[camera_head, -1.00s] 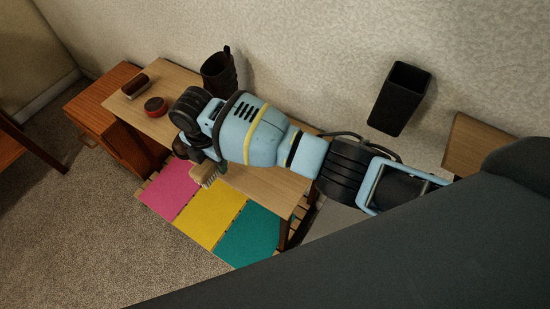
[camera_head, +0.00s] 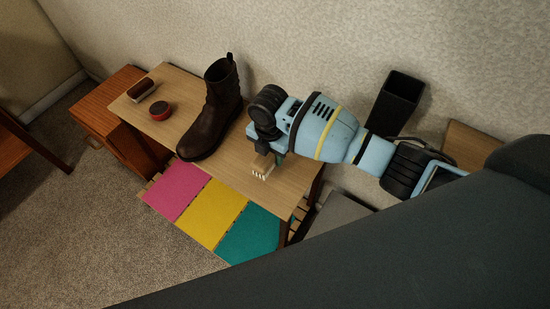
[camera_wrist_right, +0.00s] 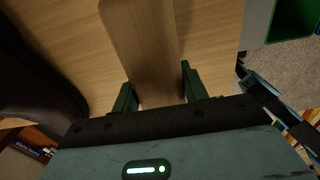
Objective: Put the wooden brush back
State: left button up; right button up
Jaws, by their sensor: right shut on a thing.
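The wooden brush (camera_head: 262,166) has a pale wood body and light bristles. My right gripper (camera_head: 274,153) is shut on it and holds it over the right part of the wooden table (camera_head: 290,182), bristles towards the front; I cannot tell whether it touches the top. In the right wrist view, the brush's wooden body (camera_wrist_right: 143,45) runs between the two fingers of my right gripper (camera_wrist_right: 158,90). My left gripper is in neither view.
A dark brown boot (camera_head: 211,115) stands left of the brush. A red tin (camera_head: 159,110) and a dark-topped brush (camera_head: 141,89) lie at the table's left end. Pink (camera_head: 176,188), yellow (camera_head: 213,212) and teal (camera_head: 249,234) mats lie in front. A black bin (camera_head: 397,103) is at the right.

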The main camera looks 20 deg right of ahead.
jog(key=shift+d, duration=0.3)
jog(key=f, duration=0.3)
jog(key=shift+s+d, duration=0.1)
jog(key=shift+d, duration=0.25)
jog(key=shift+f, duration=0.3)
jog(key=shift+f+b, duration=0.1)
jog(key=shift+b, duration=0.2)
jog(key=o, duration=0.9)
